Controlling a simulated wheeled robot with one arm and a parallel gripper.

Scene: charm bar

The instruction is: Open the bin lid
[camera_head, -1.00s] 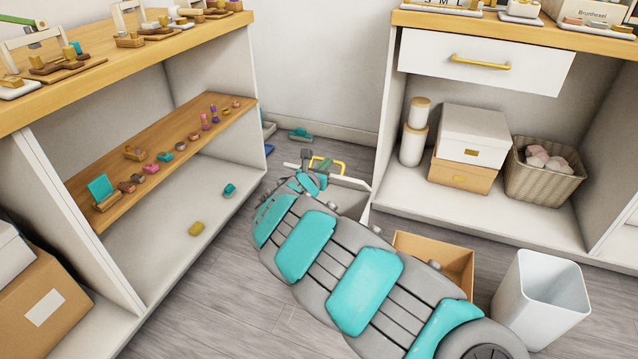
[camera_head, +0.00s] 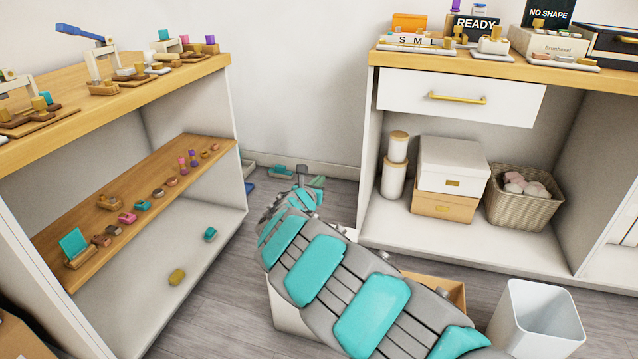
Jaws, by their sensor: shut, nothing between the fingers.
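My gripper (camera_head: 303,174) is at the far end of my arm, low over the floor between the two shelf units. It is small here and mostly hidden by my wrist; it looks shut and empty. White surfaces show on both sides of my arm, a small piece on the right (camera_head: 351,234) and a larger panel at lower left (camera_head: 288,319). They may belong to a white bin, but my arm covers most of it. I cannot see a lid or handle, nor whether my gripper touches one. A white open-topped bin (camera_head: 540,318) with no lid stands at lower right.
A cardboard box (camera_head: 440,288) stands beside my arm. The left shelf unit (camera_head: 215,62) holds small charms. The right unit (camera_head: 400,56) has a drawer, boxes and a basket (camera_head: 524,198). Teal and blue pieces lie on the floor at the back.

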